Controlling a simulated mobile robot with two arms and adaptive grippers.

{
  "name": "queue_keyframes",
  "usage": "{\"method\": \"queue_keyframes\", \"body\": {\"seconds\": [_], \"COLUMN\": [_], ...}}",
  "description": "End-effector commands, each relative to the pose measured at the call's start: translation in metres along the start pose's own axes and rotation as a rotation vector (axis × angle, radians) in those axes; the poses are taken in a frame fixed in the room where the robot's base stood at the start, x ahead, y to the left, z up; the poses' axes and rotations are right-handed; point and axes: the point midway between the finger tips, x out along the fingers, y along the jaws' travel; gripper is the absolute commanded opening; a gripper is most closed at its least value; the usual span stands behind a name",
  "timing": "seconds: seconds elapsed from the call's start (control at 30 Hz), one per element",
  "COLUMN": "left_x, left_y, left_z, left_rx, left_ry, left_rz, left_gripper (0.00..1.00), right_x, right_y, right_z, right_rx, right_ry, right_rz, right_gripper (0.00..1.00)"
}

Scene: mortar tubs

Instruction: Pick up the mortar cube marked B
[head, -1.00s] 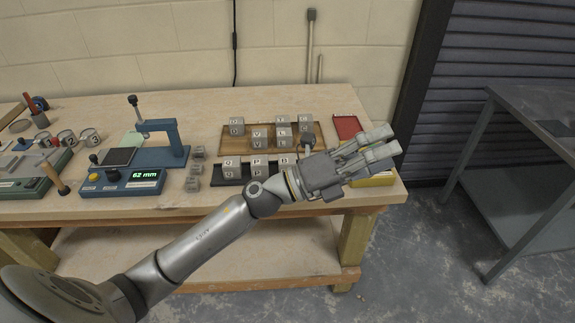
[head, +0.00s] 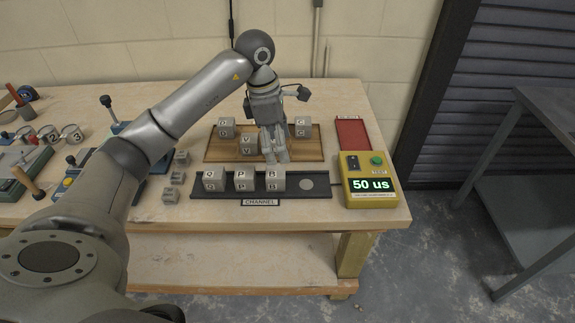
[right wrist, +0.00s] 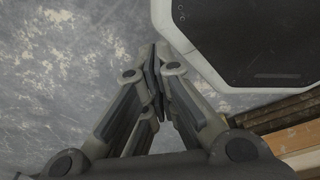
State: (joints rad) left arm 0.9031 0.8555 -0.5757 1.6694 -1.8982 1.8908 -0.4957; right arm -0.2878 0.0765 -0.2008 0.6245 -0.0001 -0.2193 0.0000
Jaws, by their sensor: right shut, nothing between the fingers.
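The cube marked B (head: 271,179) is a grey mortar cube. It sits upright in the dark tray labelled CHANNEL (head: 318,187), at the right end of a row of three, beside the cube marked P (head: 241,180). In the head view my left gripper (head: 276,158) points down over the wooden tray (head: 308,155), just behind the B cube. Its fingers look close together, but whether they are open or shut is unclear. Part of the wooden tray is hidden behind it. In the right wrist view my right gripper (right wrist: 155,85) is shut and empty above the grey floor.
A third cube (head: 213,180) stands left of P. More cubes, such as one marked V (head: 248,145), stand on the wooden tray. A yellow meter reading 50 us (head: 369,184) stands right of the channel. A red tray (head: 352,134) lies behind it. Small blocks (head: 174,182) lie left.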

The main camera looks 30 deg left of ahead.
Motion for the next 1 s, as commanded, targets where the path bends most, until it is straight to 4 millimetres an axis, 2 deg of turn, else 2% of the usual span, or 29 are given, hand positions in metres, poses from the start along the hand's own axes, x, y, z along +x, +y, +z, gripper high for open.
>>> {"method": "queue_keyframes", "body": {"seconds": [0.07, 0.17, 0.27, 0.4, 0.53, 0.67, 0.87, 1.0], "left_x": [-0.003, 0.005, 0.021, 0.041, 0.051, 0.058, 0.081, 0.098], "left_y": [0.003, 0.004, 0.003, 0.003, 0.004, 0.003, 0.001, 0.002], "left_z": [-0.009, -0.012, -0.013, -0.013, -0.014, -0.016, -0.023, -0.023], "left_rx": [-0.007, -0.009, -0.010, -0.010, -0.009, -0.010, -0.010, -0.009], "left_ry": [0.033, 0.047, 0.046, 0.044, 0.042, 0.043, 0.042, 0.041], "left_rz": [0.007, 0.005, 0.003, 0.003, 0.006, 0.004, 0.002, 0.004], "left_gripper": [0.70, 0.70, 0.70, 0.70, 0.70, 0.70, 0.70, 0.70], "right_x": [0.000, -0.002, -0.005, -0.009, -0.011, -0.015, -0.025, -0.027], "right_y": [0.002, 0.003, 0.003, 0.000, 0.000, 0.001, 0.004, 0.004], "right_z": [-0.006, -0.008, 0.001, 0.022, 0.030, 0.024, 0.003, 0.002], "right_rx": [0.000, -0.001, -0.001, -0.001, -0.002, -0.002, -0.001, -0.001], "right_ry": [0.007, 0.010, -0.001, -0.032, -0.045, -0.037, -0.006, -0.004], "right_rz": [0.002, 0.004, 0.003, 0.000, 0.000, 0.001, 0.004, 0.004], "right_gripper": [0.00, 0.00, 0.00, 0.00, 0.00, 0.00, 0.00, 0.00]}}
